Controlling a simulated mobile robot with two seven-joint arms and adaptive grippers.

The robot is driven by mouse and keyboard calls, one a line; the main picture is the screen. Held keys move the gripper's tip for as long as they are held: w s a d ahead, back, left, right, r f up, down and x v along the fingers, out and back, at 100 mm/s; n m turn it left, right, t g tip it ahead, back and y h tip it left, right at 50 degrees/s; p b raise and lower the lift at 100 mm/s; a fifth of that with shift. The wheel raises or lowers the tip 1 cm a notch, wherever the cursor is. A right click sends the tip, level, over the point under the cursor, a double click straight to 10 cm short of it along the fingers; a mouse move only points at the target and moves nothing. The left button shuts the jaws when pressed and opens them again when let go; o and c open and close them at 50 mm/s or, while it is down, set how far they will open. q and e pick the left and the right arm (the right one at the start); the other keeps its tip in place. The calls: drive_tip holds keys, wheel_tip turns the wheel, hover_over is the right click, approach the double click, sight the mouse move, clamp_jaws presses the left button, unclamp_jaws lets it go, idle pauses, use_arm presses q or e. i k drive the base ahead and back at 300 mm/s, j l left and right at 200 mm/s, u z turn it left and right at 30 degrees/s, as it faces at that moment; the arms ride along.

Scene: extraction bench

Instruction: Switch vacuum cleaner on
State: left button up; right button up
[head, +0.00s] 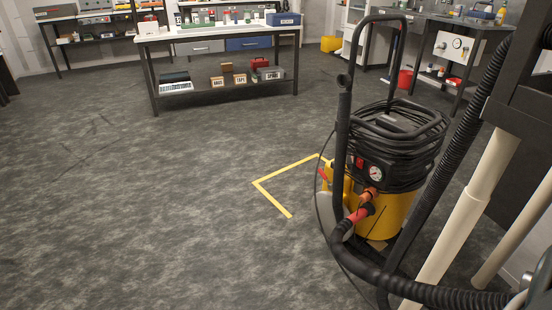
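The vacuum cleaner (398,208) stands on the floor right of centre, with a yellow drum and a black upper part. A coiled black cable (398,145) hangs around its top, and a tall black handle (376,52) rises behind. A round white gauge (376,174) faces me. A small red part (359,162), perhaps a switch, sits left of the gauge; its position is too small to tell. A thick black hose (400,285) loops in front and partly hides the drum. Neither of my grippers is in view.
Yellow tape (272,177) marks a corner on the floor left of the vacuum. A workbench (212,33) with a lower shelf stands behind, and another bench (440,45) is at the back right. Pale pipes (470,205) stand close on the right. The grey floor at left is clear.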

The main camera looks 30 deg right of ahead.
sight(360, 162)
drive_tip(key=i+j, duration=0.1)
drive_tip(key=i, duration=0.4)
drive_tip(key=i+j+z, duration=0.15)
drive_tip(key=i, duration=0.35)
drive_tip(key=i+j, duration=0.15)
drive_tip(key=i, duration=0.3)
drive_tip(key=i+z, duration=0.3)
drive_tip(key=z, duration=0.2)
drive_tip(key=i+j+z, duration=0.15)
drive_tip(key=i+z, duration=0.3)
drive_tip(key=i+j+z, duration=0.2)
drive_tip(key=z, duration=0.3)
drive_tip(key=i+j+z, duration=0.2)
drive_tip(key=z, duration=0.2)
drive_tip(key=i+j+z, duration=0.2)
drive_tip(key=z, duration=0.2)
drive_tip(key=i+j+z, duration=0.15)
drive_tip(key=j+z, duration=0.25)
drive_tip(key=i+j+z, duration=0.25)
drive_tip(key=j+z, duration=0.3)
drive_tip(key=j, duration=0.15)
